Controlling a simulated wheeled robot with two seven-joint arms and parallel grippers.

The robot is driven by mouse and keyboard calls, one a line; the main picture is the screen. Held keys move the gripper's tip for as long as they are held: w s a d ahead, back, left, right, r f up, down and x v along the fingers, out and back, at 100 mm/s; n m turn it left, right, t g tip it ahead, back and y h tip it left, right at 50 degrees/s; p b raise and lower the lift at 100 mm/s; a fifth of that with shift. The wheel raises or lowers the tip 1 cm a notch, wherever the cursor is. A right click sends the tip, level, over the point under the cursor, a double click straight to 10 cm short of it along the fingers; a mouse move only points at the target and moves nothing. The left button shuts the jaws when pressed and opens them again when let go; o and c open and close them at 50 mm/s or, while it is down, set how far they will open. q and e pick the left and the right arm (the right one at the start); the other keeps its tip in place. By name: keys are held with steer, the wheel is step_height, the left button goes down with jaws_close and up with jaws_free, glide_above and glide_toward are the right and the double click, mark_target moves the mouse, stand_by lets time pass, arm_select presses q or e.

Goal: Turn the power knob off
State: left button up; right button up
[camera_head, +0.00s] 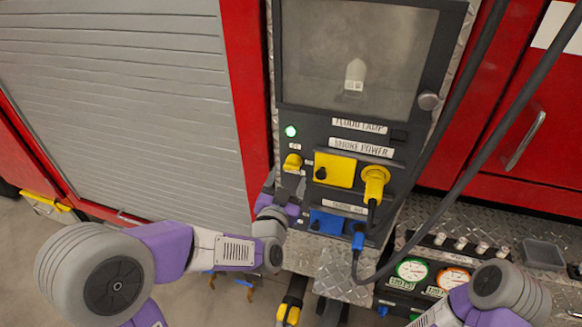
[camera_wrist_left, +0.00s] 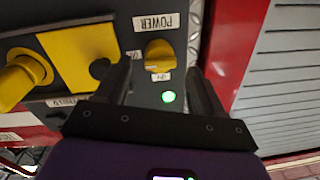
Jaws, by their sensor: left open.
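The yellow power knob (camera_head: 292,162) is on the dark control panel, just below a lit green lamp (camera_head: 291,131). In the left wrist view, which is upside down, the yellow knob (camera_wrist_left: 160,54) lies between a POWER label (camera_wrist_left: 156,22) and a small ON label (camera_wrist_left: 161,77). The green lamp (camera_wrist_left: 168,97) is lit there too. My left gripper (camera_head: 286,184) is just below the knob in the head view. Its open, empty fingers (camera_wrist_left: 159,68) reach either side of the knob's line. I cannot tell whether they touch it. My right arm is at lower right; its gripper is out of view.
A yellow cover (camera_head: 335,169) and a yellow plug with cable (camera_head: 375,183) sit right of the knob. A blue cover (camera_head: 327,222) and blue plug (camera_head: 358,238) are below. Thick dark hoses cross the right side. A grey shutter (camera_head: 120,100) fills the left.

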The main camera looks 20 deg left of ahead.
mark_target(291, 171)
arm_select(q)
steer(key=shift+w, duration=2.2)
steer(key=shift+c, duration=0.3)
